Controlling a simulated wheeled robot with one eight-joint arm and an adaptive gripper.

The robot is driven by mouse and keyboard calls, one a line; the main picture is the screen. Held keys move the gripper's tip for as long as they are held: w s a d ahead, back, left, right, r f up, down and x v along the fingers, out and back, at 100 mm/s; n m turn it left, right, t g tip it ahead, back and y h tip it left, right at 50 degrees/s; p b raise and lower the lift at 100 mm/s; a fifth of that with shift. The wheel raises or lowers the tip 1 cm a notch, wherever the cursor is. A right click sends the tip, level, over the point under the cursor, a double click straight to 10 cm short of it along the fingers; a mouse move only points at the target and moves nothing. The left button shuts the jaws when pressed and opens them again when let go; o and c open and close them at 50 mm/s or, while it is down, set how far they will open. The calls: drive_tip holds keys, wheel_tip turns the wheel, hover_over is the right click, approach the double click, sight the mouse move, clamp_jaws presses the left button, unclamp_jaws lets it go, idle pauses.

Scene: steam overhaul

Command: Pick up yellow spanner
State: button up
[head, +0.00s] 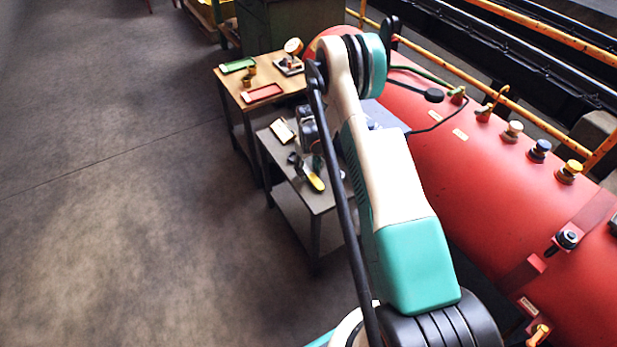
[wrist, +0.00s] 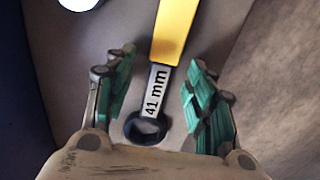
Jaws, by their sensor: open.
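The yellow spanner (wrist: 174,32) has a yellow handle, a pale shank marked "41 mm" and a dark ring end. In the head view its yellow part (head: 315,182) shows on the grey table (head: 323,200) near the front edge. My gripper (wrist: 159,62) is open, with one green-padded finger on each side of the shank. Visible gaps separate both fingers from the spanner in the wrist view. The ring end lies between the finger bases, near the palm in the picture. The height between gripper and spanner is hard to tell. My arm hides part of the table in the head view.
A large red boiler (head: 480,170) fills the right side. Open floor (head: 110,200) lies left.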

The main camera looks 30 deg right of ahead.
drive_tip(key=shift+f, duration=0.35)
drive_tip(key=shift+r, duration=0.1)
clamp_jaws()
drive_tip(key=shift+r, duration=0.1)
